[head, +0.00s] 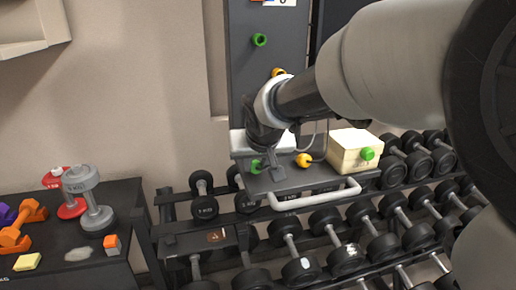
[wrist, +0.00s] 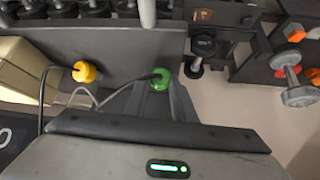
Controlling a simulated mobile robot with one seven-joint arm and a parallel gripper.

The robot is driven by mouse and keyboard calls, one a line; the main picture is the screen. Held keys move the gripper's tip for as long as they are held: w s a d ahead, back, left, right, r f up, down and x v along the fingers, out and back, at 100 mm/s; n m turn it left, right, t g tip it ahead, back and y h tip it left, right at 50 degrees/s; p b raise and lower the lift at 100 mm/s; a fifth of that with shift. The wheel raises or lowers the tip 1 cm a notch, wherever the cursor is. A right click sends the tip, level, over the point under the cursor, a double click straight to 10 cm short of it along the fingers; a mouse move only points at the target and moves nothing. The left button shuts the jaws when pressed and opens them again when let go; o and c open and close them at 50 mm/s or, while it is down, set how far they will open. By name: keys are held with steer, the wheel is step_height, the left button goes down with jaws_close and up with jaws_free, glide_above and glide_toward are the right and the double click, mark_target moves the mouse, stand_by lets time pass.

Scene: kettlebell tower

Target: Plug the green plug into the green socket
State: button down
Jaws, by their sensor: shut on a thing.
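The green plug (head: 256,166) is at the left of the grey shelf in the head view. It also shows in the wrist view (wrist: 163,72), between my fingertips, with a thin dark cable near it. My gripper (head: 264,168) points down and is shut on the green plug. I cannot tell whether the plug touches the shelf. A green ring-like socket (head: 260,40) is on the dark upright panel, well above my gripper. A yellow plug (head: 304,160) sits on the shelf to the right of my gripper; it also shows in the wrist view (wrist: 86,72).
A yellow-orange socket (head: 278,72) is below the green socket, partly hidden by my arm. A cream box (head: 352,142) with a green round piece (head: 367,153) stands right on the shelf (head: 290,182). A white handle bar (head: 315,195) fronts it. Dumbbell racks lie below.

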steer(key=shift+r+p, duration=2.15)
steer(key=shift+r, duration=1.3)
step_height(320, 180, up, 29)
steer(key=p, duration=0.6)
steer(key=s+d+f+n+t+y+b, duration=0.1)
steer(key=f+b, duration=0.6)
steer(key=b, duration=0.9)
steer(key=s+d+n+t, duration=0.1)
steer(key=d+t, duration=0.1)
steer(key=d, duration=0.1)
steer(key=shift+s+d, duration=0.25)
steer(key=shift+w+a+p, duration=0.25)
steer(key=shift+w+p, duration=0.15)
steer(key=shift+w, duration=0.5)
steer(key=shift+w+a+p, duration=0.25)
steer(key=shift+w+p, duration=0.2)
steer(key=shift+w, duration=0.4)
steer(key=shift+w+a+p, duration=0.25)
steer(key=shift+w+p, duration=0.15)
steer(key=shift+w, duration=0.5)
